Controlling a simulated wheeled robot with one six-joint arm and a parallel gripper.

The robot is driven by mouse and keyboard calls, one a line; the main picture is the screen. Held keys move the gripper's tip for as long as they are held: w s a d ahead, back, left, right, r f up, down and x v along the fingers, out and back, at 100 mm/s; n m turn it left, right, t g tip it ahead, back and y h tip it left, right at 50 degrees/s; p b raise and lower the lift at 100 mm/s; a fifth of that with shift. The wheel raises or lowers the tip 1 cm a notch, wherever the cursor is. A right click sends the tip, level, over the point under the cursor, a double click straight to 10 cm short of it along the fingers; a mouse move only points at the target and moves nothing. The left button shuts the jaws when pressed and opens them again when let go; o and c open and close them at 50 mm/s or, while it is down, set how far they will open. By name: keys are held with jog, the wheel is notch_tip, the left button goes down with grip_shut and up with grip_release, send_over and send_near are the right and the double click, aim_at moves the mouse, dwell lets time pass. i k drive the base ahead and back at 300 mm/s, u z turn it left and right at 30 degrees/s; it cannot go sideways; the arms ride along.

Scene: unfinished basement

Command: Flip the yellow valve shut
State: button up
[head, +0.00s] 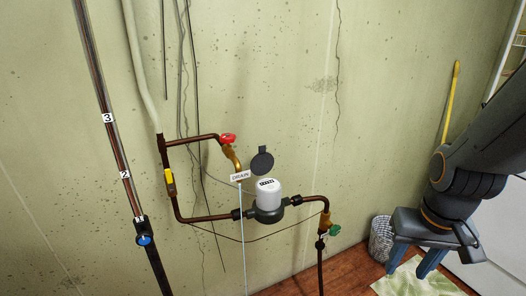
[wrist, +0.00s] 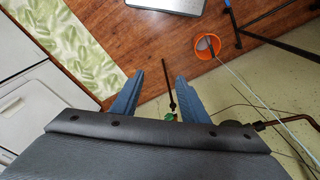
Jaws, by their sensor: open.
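The yellow valve (head: 170,182) is on the vertical copper pipe at the left of the piping, in the head view. Its yellow handle looks upright, lying along the pipe. My gripper (head: 407,273) is at the lower right of the head view, far to the right of the valve, with its two blue fingers apart and empty. In the wrist view my gripper (wrist: 158,79) points toward the floor, with nothing between the fingertips that I can tell is held. The yellow valve does not show in the wrist view.
A red handwheel (head: 228,138), a water meter (head: 268,197), a green valve (head: 335,230) and a blue valve (head: 145,240) share the wall. A wire basket (head: 381,240) stands near my gripper. An orange bucket (wrist: 207,55) stands on the floor. A leafy mat (wrist: 60,42) lies there.

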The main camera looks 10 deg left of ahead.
aim_at(169, 179)
jog(key=z, duration=0.45)
jog(key=k, duration=0.9)
jog(key=u, duration=1.3)
